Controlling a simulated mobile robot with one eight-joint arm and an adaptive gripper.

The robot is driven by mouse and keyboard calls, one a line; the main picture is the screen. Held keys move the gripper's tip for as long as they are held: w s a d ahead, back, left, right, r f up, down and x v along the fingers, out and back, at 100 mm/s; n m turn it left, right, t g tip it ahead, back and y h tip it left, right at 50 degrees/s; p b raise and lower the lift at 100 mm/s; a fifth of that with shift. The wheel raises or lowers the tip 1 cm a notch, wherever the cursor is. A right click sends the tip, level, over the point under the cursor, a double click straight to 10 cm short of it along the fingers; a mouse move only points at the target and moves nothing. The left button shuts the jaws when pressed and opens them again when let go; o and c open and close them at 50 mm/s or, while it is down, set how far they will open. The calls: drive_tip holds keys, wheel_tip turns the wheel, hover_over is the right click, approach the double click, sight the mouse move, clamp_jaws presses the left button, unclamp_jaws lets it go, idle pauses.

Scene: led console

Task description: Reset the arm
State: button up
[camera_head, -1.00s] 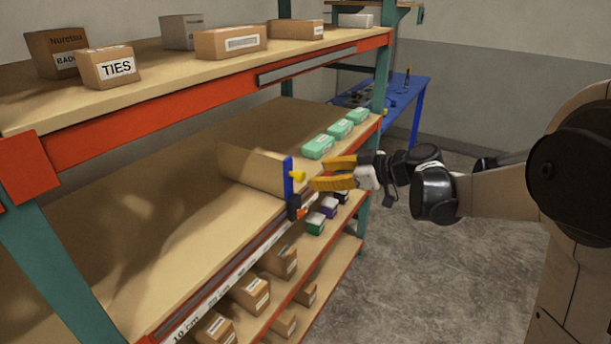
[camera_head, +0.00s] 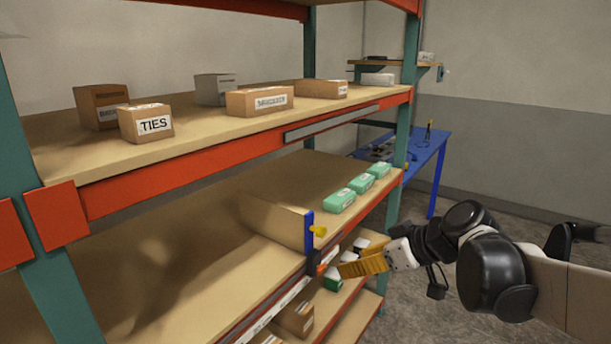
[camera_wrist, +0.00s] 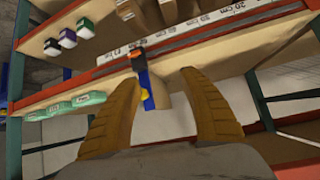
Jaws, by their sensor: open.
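My gripper (camera_head: 363,265) is in front of the shelf rack in the head view, on the right, with yellow-orange fingers pointing left. In the wrist view the fingers (camera_wrist: 162,112) are spread apart, with nothing held between them. A blue upright piece (camera_head: 310,232) with a yellow knob and an orange-and-black part stands at the front edge of the middle shelf (camera_head: 180,245). It also shows between the fingers in the wrist view, beyond them; the blue piece (camera_wrist: 147,88) does not appear gripped. A tan panel (camera_head: 272,220) stands behind it on the shelf.
Green boxes (camera_head: 340,200) line the middle shelf's far end. Cardboard boxes, one labelled TIES (camera_head: 146,123), stand on the upper shelf. Smaller boxes (camera_head: 296,318) sit on the lower shelf. A blue table (camera_head: 425,158) stands behind. The floor (camera_head: 408,310) right of the rack is open.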

drive_tip(key=s+d+f+m+h, duration=0.3)
drive_tip(key=s+m, duration=0.1)
drive_tip(key=s, duration=0.5)
drive_tip(key=s+d+f+m+h, duration=0.3)
drive_tip(key=s+m+h, duration=0.1)
drive_tip(key=s, duration=0.5)
drive_tip(key=shift+s, duration=0.4)
